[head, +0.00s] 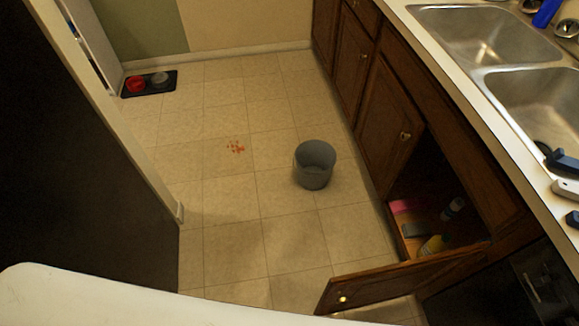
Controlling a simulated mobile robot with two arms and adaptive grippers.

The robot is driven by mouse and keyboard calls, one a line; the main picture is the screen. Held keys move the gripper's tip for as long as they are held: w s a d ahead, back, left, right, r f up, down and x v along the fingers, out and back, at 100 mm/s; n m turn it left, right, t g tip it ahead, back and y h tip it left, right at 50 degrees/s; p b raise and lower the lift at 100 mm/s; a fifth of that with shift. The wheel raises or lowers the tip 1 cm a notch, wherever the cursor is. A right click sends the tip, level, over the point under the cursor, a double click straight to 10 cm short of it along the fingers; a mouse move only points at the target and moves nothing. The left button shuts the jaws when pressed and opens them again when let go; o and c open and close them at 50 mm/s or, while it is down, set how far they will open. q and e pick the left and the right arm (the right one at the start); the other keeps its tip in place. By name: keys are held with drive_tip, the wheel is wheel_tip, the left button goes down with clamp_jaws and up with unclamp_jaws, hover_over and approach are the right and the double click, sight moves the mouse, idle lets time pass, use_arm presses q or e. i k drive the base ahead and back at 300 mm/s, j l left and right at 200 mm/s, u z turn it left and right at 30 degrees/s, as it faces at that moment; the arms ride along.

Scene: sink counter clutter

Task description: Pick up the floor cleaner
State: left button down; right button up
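Two bottles stand inside the open cabinet under the sink, in the lower right of the head view. One is a yellow bottle (433,244) with a pale top, near the front of the cabinet. The other is a white bottle (453,207) with a dark or blue part, farther back. Both are small and dim, and I cannot read a label to tell which is the floor cleaner. Neither of my grippers is in view.
The open cabinet door (400,279) juts out over the floor. A pink item (405,206) lies inside the cabinet. A grey bucket (315,165) stands on the tiles beside an orange-red stain (236,146). A black mat (149,91) with bowls lies far left. Floor between is clear.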

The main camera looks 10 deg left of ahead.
sight(438, 244)
drive_tip(key=z, duration=1.4)
drive_tip(key=j+z, duration=0.3)
drive_tip(key=j, duration=1.45)
drive_tip(key=i+j+z, duration=0.1)
drive_tip(key=i+j, duration=0.15)
drive_tip(key=j, duration=0.15)
drive_tip(key=i+j, duration=0.25)
drive_tip(key=j, duration=0.15)
drive_tip(key=i+j+z, duration=0.15)
drive_tip(key=j, duration=0.25)
drive_tip(key=i, duration=0.1)
